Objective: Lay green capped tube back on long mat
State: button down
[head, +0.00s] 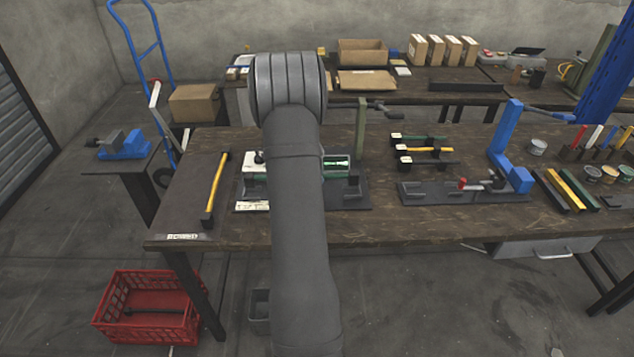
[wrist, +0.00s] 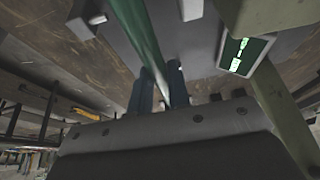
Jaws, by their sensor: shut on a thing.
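In the wrist view the green tube (wrist: 138,32) runs between the two blue-grey fingers of my gripper (wrist: 160,88), which is shut on it. The tube's caps cannot be made out. In the head view my arm hides the gripper and most of the tube. The long dark mat (head: 197,190) lies at the left end of the bench, with a white label at its front edge. A yellow tube with dark ends (head: 217,186) lies lengthwise on it. My gripper is over the press station, right of the mat.
A press station with a grey base (head: 350,198), an upright green post (head: 361,130) and a green-lit panel (head: 337,163) stands beside my arm. A blue press (head: 506,135) stands farther right. Several short bars lie between them. A red crate (head: 150,308) is on the floor.

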jog(key=s+d+r, duration=0.6)
jog(key=d, duration=0.3)
jog(key=w+a+n+t+y, duration=0.15)
jog(key=w+a+n, duration=0.4)
jog(key=a, duration=0.75)
jog(key=w+a+n+t+y, duration=0.15)
jog(key=w+a+n, duration=0.35)
jog(key=a, duration=0.7)
jog(key=w+a+n+t+y, duration=0.15)
jog(key=w+a+n, duration=0.4)
jog(key=a, duration=0.75)
jog(key=s+a+f+n, duration=0.1)
jog(key=a+n, duration=0.1)
jog(key=a, duration=1.3)
jog(key=shift+a+f, duration=0.3)
jog(key=shift+f, duration=3.85)
